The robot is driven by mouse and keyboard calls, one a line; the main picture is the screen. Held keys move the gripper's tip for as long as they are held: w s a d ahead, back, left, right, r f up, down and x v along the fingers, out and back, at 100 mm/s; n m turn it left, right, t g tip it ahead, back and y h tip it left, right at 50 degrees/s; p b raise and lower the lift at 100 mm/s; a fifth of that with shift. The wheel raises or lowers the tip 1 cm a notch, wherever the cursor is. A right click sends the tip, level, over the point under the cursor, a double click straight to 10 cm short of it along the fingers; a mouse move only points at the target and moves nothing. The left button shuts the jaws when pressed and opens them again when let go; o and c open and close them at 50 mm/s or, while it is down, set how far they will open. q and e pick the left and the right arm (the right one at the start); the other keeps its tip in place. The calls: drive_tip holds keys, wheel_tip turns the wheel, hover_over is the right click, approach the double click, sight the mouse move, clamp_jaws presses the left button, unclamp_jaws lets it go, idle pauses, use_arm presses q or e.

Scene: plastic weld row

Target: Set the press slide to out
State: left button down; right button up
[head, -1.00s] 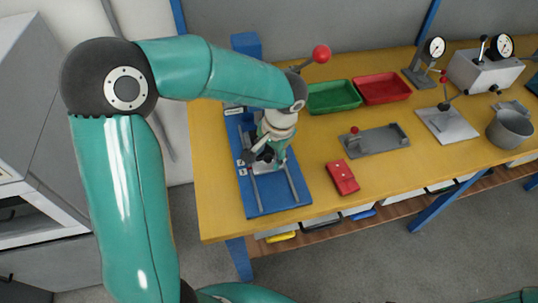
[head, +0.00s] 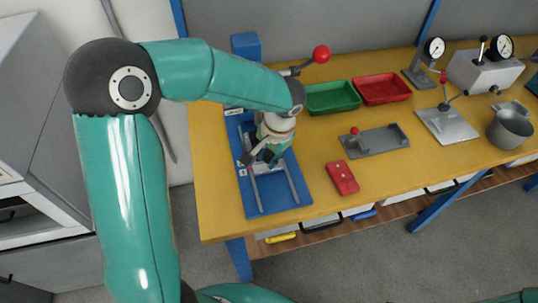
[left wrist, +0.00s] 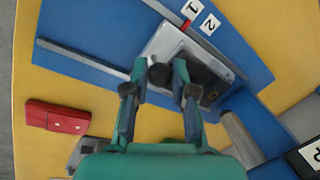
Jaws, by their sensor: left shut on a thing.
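The press is blue, with a column (head: 246,45), a red-ball lever (head: 321,53) and a flat base (head: 272,203) carrying two metal rails. The press slide (left wrist: 165,44) is a pale metal carriage across the rails, with a dark recessed part and a black knob (left wrist: 160,76). A small red mark at its edge lies beside the number plates 1 (left wrist: 193,9) and 2 (left wrist: 210,25). My left gripper (head: 262,157) is low over the base, and in the left wrist view its fingers (left wrist: 159,78) are shut on the knob. My forearm hides part of the press. My right gripper is out of view.
A red box (head: 342,178) and a grey fixture plate (head: 374,141) lie right of the base. Green (head: 332,97) and red (head: 382,89) trays are behind. Gauges and a grey pot (head: 509,129) stand at far right. The front of the yellow bench (head: 222,222) is clear.

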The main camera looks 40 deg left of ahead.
use_arm(q)
drive_tip(key=shift+s+d, duration=0.15)
drive_tip(key=s+d+b, duration=0.1)
drive_tip(key=s+d, duration=0.1)
drive_tip(key=s+d+b, duration=0.1)
drive_tip(key=s+d, duration=0.1)
drive_tip(key=d, duration=0.1)
drive_tip(key=s+d+b, duration=0.2)
drive_tip(key=shift+s+d, duration=0.25)
drive_tip(key=shift+d, duration=0.15)
drive_tip(key=c, duration=0.9)
unclamp_jaws()
drive_tip(key=shift+s+d, duration=0.15)
drive_tip(key=shift+c, duration=0.2)
drive_tip(key=shift+r, duration=0.1)
wheel_tip(320, 180, up, 12)
drive_tip(key=d, duration=0.2)
drive_tip(key=shift+f, duration=0.25)
